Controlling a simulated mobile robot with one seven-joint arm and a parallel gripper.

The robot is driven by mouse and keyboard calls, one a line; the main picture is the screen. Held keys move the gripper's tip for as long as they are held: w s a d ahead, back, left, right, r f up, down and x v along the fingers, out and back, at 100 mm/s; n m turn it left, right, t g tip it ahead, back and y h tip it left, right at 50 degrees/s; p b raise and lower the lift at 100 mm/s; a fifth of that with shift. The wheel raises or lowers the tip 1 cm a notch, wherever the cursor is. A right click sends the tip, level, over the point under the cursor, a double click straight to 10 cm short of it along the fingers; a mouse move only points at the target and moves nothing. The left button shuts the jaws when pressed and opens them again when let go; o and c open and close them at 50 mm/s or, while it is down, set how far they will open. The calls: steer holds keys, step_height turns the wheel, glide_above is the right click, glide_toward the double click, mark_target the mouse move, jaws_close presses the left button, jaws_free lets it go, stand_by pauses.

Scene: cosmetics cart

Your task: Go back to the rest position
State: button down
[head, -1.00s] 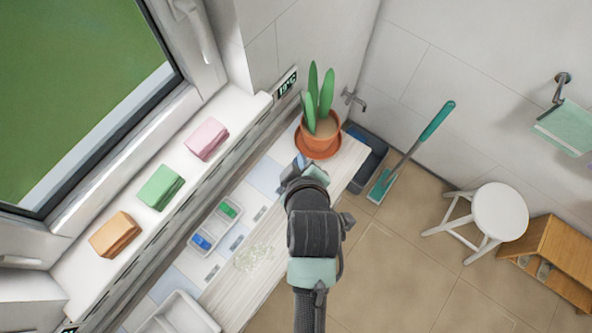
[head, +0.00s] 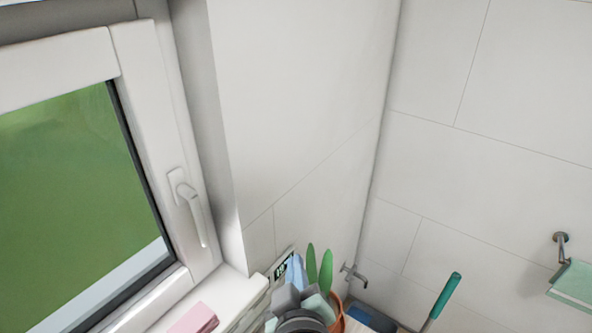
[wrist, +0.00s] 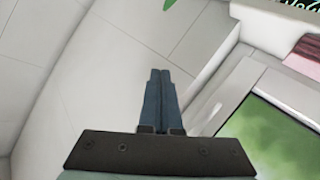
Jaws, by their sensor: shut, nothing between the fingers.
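My gripper (head: 294,276) is at the bottom of the head view, in front of the potted plant (head: 326,270). It hides part of the orange pot. In the wrist view my gripper (wrist: 160,75) shows two dark blue fingers pressed together with nothing between them. Behind the fingers in that view are pale tiled wall and the window frame. A green leaf tip shows at the top of the wrist view.
The window (head: 75,205) with its handle (head: 188,205) is at the left. A pink block (head: 193,319) lies on the sill. The upper wall is clear.

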step_height(320, 180, up, 20)
steer(key=f+m+t+b, duration=0.1)
steer(key=m+t+b, duration=0.3)
steer(key=t+b, duration=0.25)
steer(key=s+r+m+t+b, duration=0.2)
steer(key=s+r+t, duration=0.4)
steer(key=r, duration=0.8)
steer(key=s+m, duration=0.1)
steer(key=s, duration=0.2)
steer(key=shift+s+r+t+h+b, duration=0.3)
steer(key=shift+t+h+b, duration=0.05)
steer(key=shift+h+b, duration=0.05)
steer(key=shift+f, duration=0.1)
